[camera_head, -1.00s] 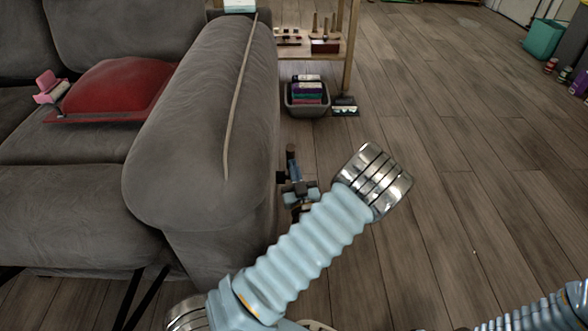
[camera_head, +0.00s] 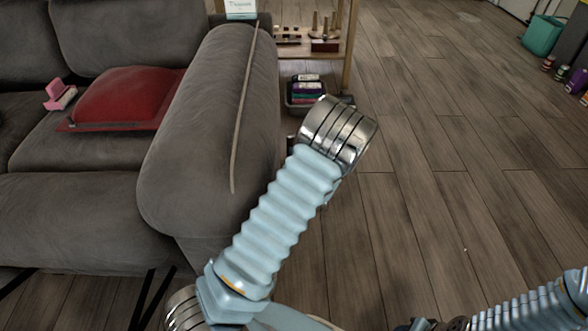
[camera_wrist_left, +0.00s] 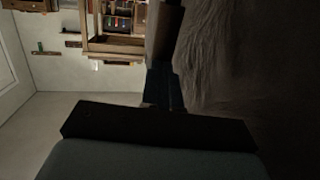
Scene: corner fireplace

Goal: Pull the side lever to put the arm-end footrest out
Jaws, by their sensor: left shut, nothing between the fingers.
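The grey sofa's armrest (camera_head: 200,140) is left of centre in the head view. Its padded front section (camera_head: 80,215) stands out low on the left, with dark struts beneath. My left gripper is behind my own forearm in the head view. In the left wrist view its dark fingers (camera_wrist_left: 165,80) are together and empty. A brown block (camera_wrist_left: 162,30), perhaps the side lever's handle, is just beyond the fingertips; I cannot tell if they touch. A small brown end beside the armrest (camera_head: 291,138) may be the same part. My right gripper's dark edge (camera_head: 420,324) is cut off at the bottom.
A red cushion (camera_head: 125,97) and a pink object (camera_head: 58,95) lie on the seat. A wooden shelf (camera_head: 347,60) and a bin of rolled items (camera_head: 303,90) stand behind the armrest.

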